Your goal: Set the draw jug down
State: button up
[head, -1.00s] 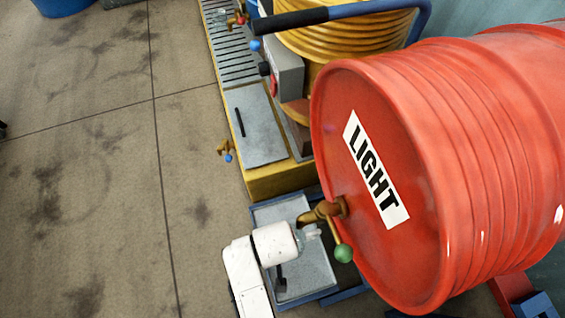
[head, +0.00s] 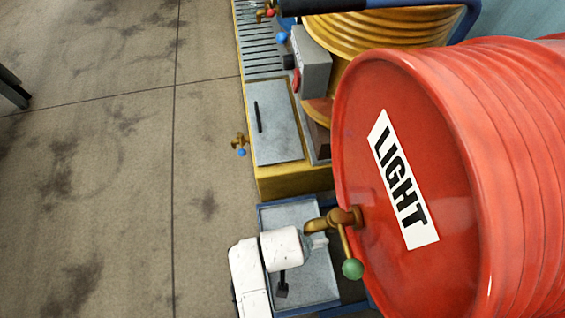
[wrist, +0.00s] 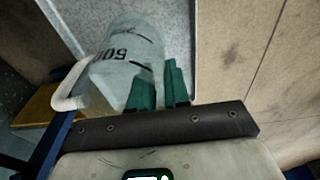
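The draw jug (wrist: 125,60) is translucent, with dark markings reading "500" and a white curved handle at its left in the wrist view. My gripper (wrist: 160,90) has its two teal fingers close together at the jug's near right side. They appear closed on its edge, though the contact is partly hidden. In the head view, my white gripper (head: 280,247) is over the grey tray (head: 318,275). Only a small clear part of the jug (head: 318,243) shows past it, just under the brass tap (head: 335,221). Whether the jug touches the tray is unclear.
A yellow bench with a grey plate (head: 277,125) and another tap (head: 240,142) lies beyond. The floor (head: 100,200) at left is open.

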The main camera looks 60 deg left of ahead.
jog(key=shift+o, duration=1.3)
jog(key=shift+r, duration=0.1)
jog(key=r+p, duration=0.1)
jog(key=r, duration=0.1)
jog(key=r+p, duration=0.1)
jog(key=r, duration=0.2)
jog(key=r+p, duration=0.1)
jog(key=r, duration=0.1)
jog(key=shift+s+d+r, duration=0.2)
jog(key=shift+d+r, duration=0.15)
jog(key=shift+d, duration=0.05)
